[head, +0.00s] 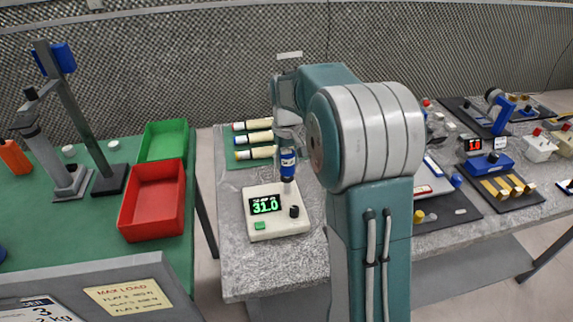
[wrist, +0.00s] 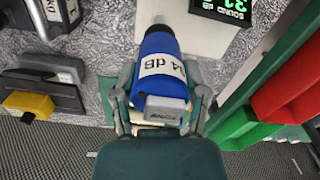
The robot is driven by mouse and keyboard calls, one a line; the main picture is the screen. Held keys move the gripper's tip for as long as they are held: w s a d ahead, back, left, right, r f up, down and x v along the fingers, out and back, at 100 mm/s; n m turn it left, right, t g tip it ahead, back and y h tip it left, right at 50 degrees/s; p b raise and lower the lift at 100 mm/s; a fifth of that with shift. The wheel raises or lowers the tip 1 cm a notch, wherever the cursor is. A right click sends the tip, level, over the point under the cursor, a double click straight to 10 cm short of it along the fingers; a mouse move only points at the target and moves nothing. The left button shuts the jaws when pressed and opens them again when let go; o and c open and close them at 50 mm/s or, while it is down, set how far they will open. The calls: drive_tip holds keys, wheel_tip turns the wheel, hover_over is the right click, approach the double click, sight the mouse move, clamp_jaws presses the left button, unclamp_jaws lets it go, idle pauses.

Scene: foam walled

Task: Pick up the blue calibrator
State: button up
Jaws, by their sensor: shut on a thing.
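The blue calibrator (head: 288,159) is a small blue cylinder with a white label, held upright above the sound meter. In the wrist view the calibrator (wrist: 162,62) shows a "94 dB" label and a grey end cap. My gripper (head: 287,143) reaches down over its upper part. In the wrist view my gripper (wrist: 158,108) has one finger on each side of the grey end and is shut on it. A pale grey tube shows at the calibrator's lower end. I cannot tell whether the calibrator touches the meter below.
The white sound meter (head: 279,223) reads 31.0 on the grey bench. Several labelled cylinders (head: 254,139) lie on a green mat behind it. Red (head: 152,224) and green (head: 164,126) bins stand on the left table. Instruments (head: 487,163) crowd the right bench.

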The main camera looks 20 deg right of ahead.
drive_tip(key=s+a+r, duration=0.3)
drive_tip(key=s+r, duration=0.8)
drive_tip(key=s, duration=0.3)
drive_tip(key=s+d+f, duration=0.3)
drive_tip(key=s, duration=0.4)
drive_tip(key=shift+f, duration=0.4)
drive_tip(key=s+f, duration=0.1)
drive_tip(key=s, duration=0.1)
drive_tip(key=s+f, duration=0.2)
drive_tip(key=s, duration=0.1)
drive_tip(key=s+d+f, duration=0.1)
drive_tip(key=s, duration=0.2)
drive_tip(key=shift+f, duration=0.4)
drive_tip(key=w+d+f, duration=0.2)
drive_tip(key=w+f, duration=0.1)
drive_tip(key=w, duration=0.1)
drive_tip(key=w+d+f, duration=0.2)
drive_tip(key=w+f, duration=0.1)
drive_tip(key=w, duration=0.1)
drive_tip(key=w+d+f, duration=0.2)
drive_tip(key=w+f, duration=0.2)
drive_tip(key=shift+w+d, duration=0.1)
drive_tip(key=shift+w+f, duration=0.1)
drive_tip(key=shift+f, duration=1.5)
drive_tip(key=shift+f, duration=0.1)
